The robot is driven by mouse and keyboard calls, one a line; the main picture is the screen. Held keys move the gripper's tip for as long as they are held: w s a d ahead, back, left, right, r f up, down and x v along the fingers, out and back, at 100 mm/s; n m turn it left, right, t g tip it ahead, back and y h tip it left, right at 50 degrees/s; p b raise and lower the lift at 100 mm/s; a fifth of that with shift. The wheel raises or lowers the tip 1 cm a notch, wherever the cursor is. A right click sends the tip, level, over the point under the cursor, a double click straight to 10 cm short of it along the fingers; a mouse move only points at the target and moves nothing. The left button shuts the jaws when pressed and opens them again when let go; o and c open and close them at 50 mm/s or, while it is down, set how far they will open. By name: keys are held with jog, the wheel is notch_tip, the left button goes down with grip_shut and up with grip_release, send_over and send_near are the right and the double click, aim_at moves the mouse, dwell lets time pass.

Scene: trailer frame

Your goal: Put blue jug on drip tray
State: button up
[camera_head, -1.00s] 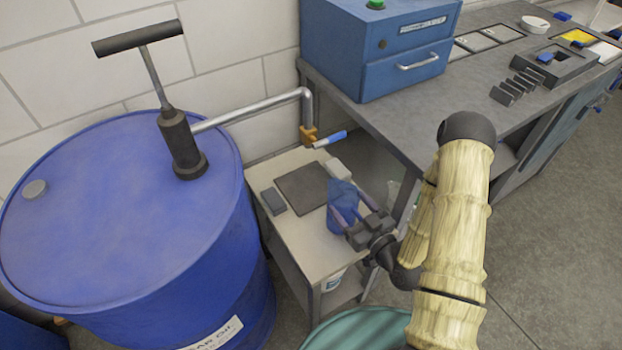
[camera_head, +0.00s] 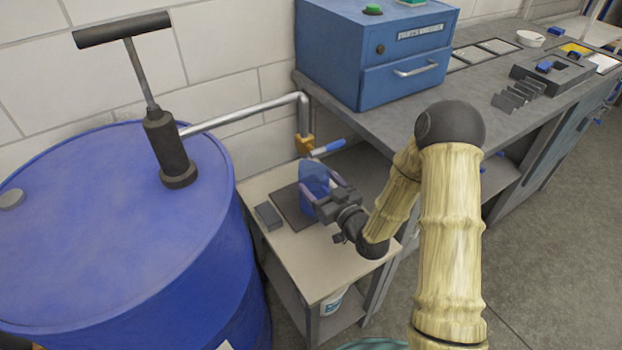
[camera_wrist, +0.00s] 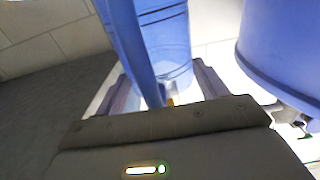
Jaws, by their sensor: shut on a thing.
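The blue jug (camera_head: 314,178) is in my gripper (camera_head: 325,198), whose jaws are shut on it. In the head view the jug is over the dark drip tray (camera_head: 288,212) on the small side table, below the tap's outlet. I cannot tell whether the jug touches the tray. In the wrist view the translucent jug (camera_wrist: 165,45), with its handle toward the camera, stands between the two fingers (camera_wrist: 160,88). The gripper and the jug hide the tray's right part.
A tap with a blue lever (camera_head: 328,147) ends the pipe from the hand pump (camera_head: 168,150) on the big blue drum (camera_head: 90,230). A dark block (camera_head: 268,216) lies left of the tray. The side table's front (camera_head: 318,262) is clear. The workbench (camera_head: 400,92) stands close at right.

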aim_at(306, 173)
jog(key=shift+w+a, duration=0.2)
jog(key=shift+w, duration=0.1)
jog(key=x, duration=0.4)
jog(key=shift+f, duration=0.7)
jog(key=shift+f+b, duration=0.2)
jog(key=shift+b, duration=0.15)
jog(key=o, duration=1.3)
jog(key=shift+c, duration=0.2)
